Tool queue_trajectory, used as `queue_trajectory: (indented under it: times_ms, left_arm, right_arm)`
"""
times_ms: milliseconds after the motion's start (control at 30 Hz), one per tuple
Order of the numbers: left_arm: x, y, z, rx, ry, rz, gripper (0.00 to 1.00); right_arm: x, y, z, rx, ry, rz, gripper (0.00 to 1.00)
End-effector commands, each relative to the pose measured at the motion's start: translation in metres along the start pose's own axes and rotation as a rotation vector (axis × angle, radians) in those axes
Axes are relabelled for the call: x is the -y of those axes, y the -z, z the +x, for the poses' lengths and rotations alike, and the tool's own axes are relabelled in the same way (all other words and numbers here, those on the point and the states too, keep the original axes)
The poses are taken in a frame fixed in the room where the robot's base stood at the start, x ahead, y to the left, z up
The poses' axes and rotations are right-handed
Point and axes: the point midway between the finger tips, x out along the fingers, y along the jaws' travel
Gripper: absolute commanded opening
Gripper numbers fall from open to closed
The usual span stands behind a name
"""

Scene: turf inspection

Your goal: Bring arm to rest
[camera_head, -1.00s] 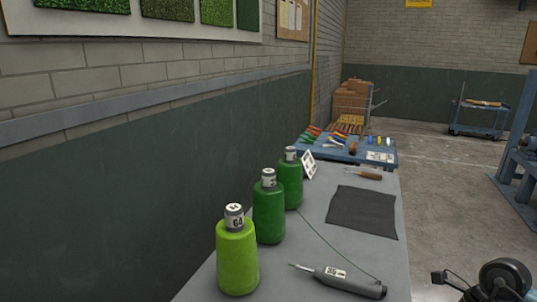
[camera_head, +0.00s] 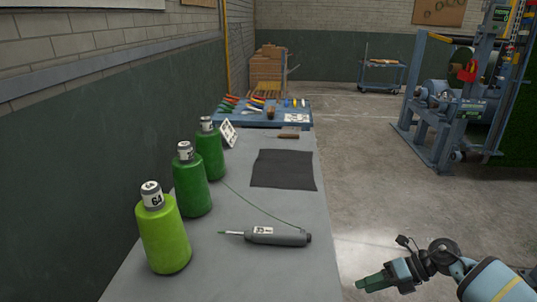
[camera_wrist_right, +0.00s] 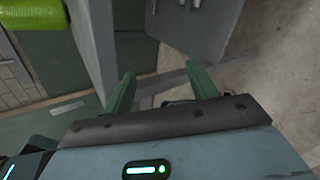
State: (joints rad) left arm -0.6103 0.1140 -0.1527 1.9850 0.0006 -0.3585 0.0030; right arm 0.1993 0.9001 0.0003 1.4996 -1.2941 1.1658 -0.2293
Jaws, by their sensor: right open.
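My right gripper (camera_head: 376,282) is at the lower right of the head view, beside the right edge of the grey table (camera_head: 315,265) and clear of it. In the right wrist view its two green fingers (camera_wrist_right: 164,92) stand apart with nothing between them. My left gripper is in neither view.
On the table stand a light green spool (camera_head: 163,240) and two darker green spools (camera_head: 191,190). A grey handheld tool (camera_head: 275,237) and a dark cloth (camera_head: 283,169) lie right of them. A blue machine frame (camera_head: 440,120) stands at right. The floor between (camera_head: 365,190) is clear.

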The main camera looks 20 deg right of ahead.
Motion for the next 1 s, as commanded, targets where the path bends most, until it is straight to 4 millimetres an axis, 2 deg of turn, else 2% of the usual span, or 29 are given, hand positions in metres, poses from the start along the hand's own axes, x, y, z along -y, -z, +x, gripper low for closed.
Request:
queue_trajectory:
  times_ms: [100, 267, 400, 500, 667, 900, 933, 1000]
  left_arm:
    - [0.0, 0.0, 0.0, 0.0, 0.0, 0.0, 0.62]
    - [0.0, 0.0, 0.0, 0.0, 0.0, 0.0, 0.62]
    - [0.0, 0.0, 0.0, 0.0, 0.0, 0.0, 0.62]
    - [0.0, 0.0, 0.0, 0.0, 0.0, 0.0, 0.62]
    - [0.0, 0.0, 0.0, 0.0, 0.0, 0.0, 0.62]
    - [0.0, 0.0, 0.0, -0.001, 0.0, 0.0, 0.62]
    - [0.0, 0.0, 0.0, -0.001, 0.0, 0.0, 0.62]
    - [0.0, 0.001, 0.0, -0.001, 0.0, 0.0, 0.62]
  right_arm:
    - [-0.018, -0.047, -0.007, 0.244, -0.111, 0.122, 0.58]
    - [-0.026, -0.105, -0.034, 0.559, -0.246, 0.344, 0.58]
    - [-0.013, -0.144, -0.067, 0.812, -0.341, 0.582, 0.58]
    - [0.007, -0.162, -0.091, 0.975, -0.391, 0.774, 0.58]
    - [0.046, -0.17, -0.119, 1.18, -0.431, 1.076, 0.58]
    - [0.099, -0.153, -0.136, 1.374, -0.421, 1.468, 0.58]
    - [0.104, -0.149, -0.136, 1.391, -0.415, 1.515, 0.58]
    - [0.109, -0.124, -0.105, 1.342, -0.397, 1.549, 0.58]
